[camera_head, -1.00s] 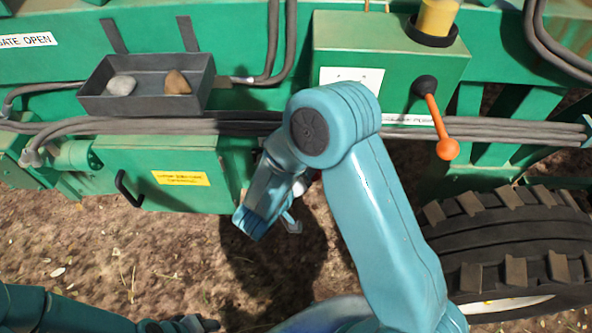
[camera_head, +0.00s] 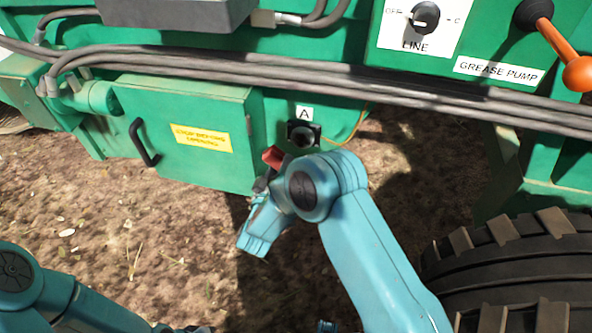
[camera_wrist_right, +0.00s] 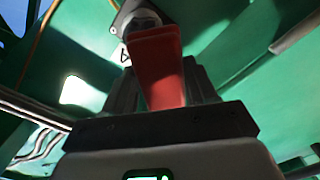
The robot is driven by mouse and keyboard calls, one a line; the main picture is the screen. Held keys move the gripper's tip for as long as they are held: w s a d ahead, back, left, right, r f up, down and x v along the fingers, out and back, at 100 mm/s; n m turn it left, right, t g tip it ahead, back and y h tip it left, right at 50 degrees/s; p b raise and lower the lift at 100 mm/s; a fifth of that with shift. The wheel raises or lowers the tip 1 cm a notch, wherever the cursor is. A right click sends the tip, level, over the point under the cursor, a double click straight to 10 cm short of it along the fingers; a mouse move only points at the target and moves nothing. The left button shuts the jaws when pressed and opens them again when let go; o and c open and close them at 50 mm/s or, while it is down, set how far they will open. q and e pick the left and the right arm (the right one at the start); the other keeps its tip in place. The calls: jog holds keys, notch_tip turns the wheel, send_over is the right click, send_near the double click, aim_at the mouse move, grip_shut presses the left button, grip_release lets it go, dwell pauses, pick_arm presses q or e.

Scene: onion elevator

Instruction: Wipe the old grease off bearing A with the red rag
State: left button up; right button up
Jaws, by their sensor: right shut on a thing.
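Bearing A (camera_head: 300,136) is a dark square housing with a round centre on the green machine, under a white "A" label (camera_head: 304,113). My right gripper (camera_head: 264,181) is shut on the red rag (camera_head: 272,157), just below and left of the bearing. In the right wrist view the red rag (camera_wrist_right: 158,65) stands up between the fingers, and its top end overlaps the bearing (camera_wrist_right: 140,20). I cannot tell whether they touch. Any grease is too small to make out. My left gripper (camera_head: 185,328) is at the bottom edge, cut off, its jaws unclear.
A green box with a black handle (camera_head: 143,143) and yellow label is left of the bearing. Grey hoses (camera_head: 330,78) run above it. The grease pump lever (camera_head: 560,52) is at upper right, a tyre (camera_head: 515,265) at lower right. The ground at lower left is open.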

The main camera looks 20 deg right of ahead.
aim_at(303, 141)
jog(key=shift+w+d+r, duration=0.1)
jog(key=shift+w+d, duration=0.1)
jog(key=shift+w, duration=0.1)
jog(key=shift+p+x, duration=0.4)
jog(key=shift+x, duration=2)
jog(key=shift+b+x, duration=1.05)
jog(key=shift+b, duration=0.05)
jog(key=shift+d, duration=0.15)
jog(key=shift+s+d+f+b, duration=0.2)
jog(key=shift+s+d+b, duration=0.5)
jog(key=shift+d, duration=0.1)
jog(key=shift+s+d+r, duration=0.15)
jog(key=shift+s+d, duration=0.25)
jog(key=shift+d, duration=0.1)
jog(key=s+d+b, duration=0.1)
jog(key=d+b, duration=0.2)
jog(key=shift+s, duration=0.35)
